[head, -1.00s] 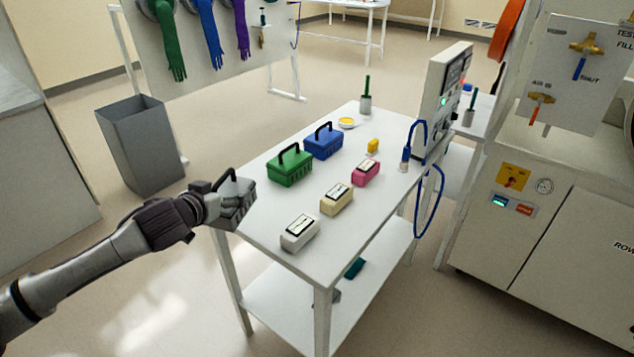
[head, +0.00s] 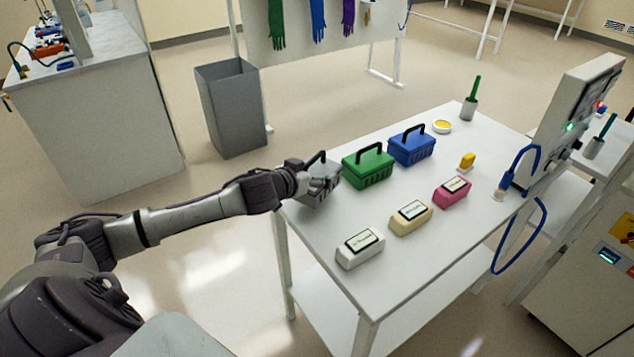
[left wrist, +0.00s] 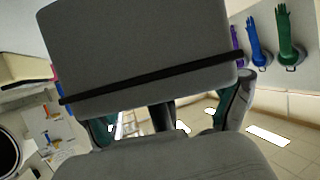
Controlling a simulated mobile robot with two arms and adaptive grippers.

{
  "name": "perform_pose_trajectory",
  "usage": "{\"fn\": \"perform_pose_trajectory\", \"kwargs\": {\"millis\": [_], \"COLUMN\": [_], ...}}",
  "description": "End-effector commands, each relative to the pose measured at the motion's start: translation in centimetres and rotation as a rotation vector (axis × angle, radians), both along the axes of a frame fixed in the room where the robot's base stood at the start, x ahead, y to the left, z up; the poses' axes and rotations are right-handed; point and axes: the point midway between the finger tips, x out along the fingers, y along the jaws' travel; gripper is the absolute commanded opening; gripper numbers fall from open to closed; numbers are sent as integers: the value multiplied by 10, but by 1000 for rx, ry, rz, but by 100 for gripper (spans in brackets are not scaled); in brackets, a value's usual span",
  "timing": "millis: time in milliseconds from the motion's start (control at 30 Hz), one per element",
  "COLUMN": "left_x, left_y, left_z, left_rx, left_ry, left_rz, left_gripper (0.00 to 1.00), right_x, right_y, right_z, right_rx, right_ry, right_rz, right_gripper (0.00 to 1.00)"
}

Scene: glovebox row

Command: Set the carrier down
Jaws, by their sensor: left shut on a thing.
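A grey carrier (head: 322,188) with a dark handle is at the left edge of the white table (head: 440,262), left of the green carrier (head: 368,168). My left gripper (head: 302,174) is shut on it from the left. I cannot tell whether its base touches the tabletop. In the left wrist view, a large grey box with a black strip, which looks like the carrier (left wrist: 140,55), fills the upper middle. The gripper fingers (left wrist: 168,112) show below it, partly hidden. My right gripper is not in view.
A blue carrier (head: 411,146) stands behind the green one. White (head: 360,250), cream (head: 410,218) and pink (head: 452,192) labelled blocks line the table's front. A yellow item (head: 467,161) and an instrument (head: 570,118) stand to the right. A grey bin (head: 232,108) is on the floor.

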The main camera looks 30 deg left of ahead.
Motion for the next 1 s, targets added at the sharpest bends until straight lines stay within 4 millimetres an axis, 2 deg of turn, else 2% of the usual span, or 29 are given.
{"fn": "perform_pose_trajectory", "kwargs": {"millis": [100, 233, 600, 633, 700, 1000], "left_x": [0, 0, 0, 0, 0, 0], "left_y": [-1, 0, -1, -1, 0, 0], "left_z": [-16, -32, -37, -39, -38, -37], "left_rx": [-1, 0, -1, 0, 0, 1], "left_ry": [0, -1, -2, 1, 1, 1], "left_rz": [-1, -1, -2, -1, -1, -1], "left_gripper": [36, 36, 36, 93, 100, 100], "right_x": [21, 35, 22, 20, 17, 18], "right_y": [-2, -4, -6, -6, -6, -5], "right_z": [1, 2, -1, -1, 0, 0], "right_rx": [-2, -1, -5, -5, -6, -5], "right_ry": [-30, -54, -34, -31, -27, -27], "right_rz": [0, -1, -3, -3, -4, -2], "right_gripper": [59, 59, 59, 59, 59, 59]}}
